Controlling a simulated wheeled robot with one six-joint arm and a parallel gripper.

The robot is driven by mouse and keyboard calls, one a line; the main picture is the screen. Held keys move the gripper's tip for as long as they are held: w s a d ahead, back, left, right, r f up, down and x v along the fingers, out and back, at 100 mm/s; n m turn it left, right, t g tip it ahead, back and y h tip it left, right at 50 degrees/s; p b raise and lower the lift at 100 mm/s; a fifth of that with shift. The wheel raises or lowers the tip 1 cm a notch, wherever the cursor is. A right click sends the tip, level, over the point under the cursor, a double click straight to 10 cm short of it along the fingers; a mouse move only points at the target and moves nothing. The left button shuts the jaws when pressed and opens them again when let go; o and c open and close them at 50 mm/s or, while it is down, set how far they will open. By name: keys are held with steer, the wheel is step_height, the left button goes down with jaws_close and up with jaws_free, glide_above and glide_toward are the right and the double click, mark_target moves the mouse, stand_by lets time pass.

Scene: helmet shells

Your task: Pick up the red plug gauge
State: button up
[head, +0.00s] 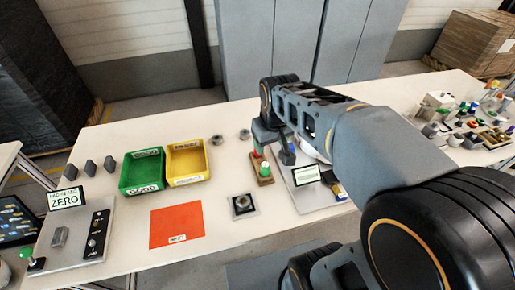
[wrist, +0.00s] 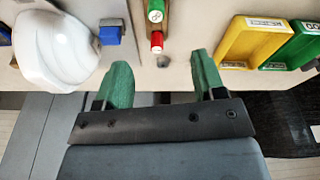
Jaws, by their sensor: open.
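The red plug gauge (wrist: 157,41) stands in a brown wooden block beside a green one (wrist: 156,12) in the wrist view. In the head view the red gauge (head: 257,154) shows just behind the green gauge (head: 264,169), close to my gripper. My gripper (wrist: 163,80) is open and empty, with its two green fingers wide apart. In the wrist view the red gauge lies ahead of the gap between the fingertips, apart from both. In the head view my arm hides part of the gripper.
A white helmet shell (wrist: 55,50) and a blue block (wrist: 108,36) are left of the gauges in the wrist view. A yellow bin (head: 187,162) and a green bin (head: 142,171) stand left in the head view. An orange-red mat (head: 176,225) lies in front.

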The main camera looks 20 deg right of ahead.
steer(key=w+f+n+g+b, duration=0.1)
steer(key=w+f+n+g, duration=0.3)
steer(key=w, duration=1)
steer(key=shift+m+t, duration=0.4)
steer(key=shift+t, duration=0.5)
steer(key=f, duration=0.9)
steer(key=shift+w+d+b, duration=0.2)
steer(key=shift+d+b, duration=0.05)
steer(key=shift+b, duration=0.05)
steer(key=shift+f, duration=3.1)
steer(key=shift+c, duration=0.3)
steer(key=c, duration=0.8)
steer(key=shift+r, duration=0.15)
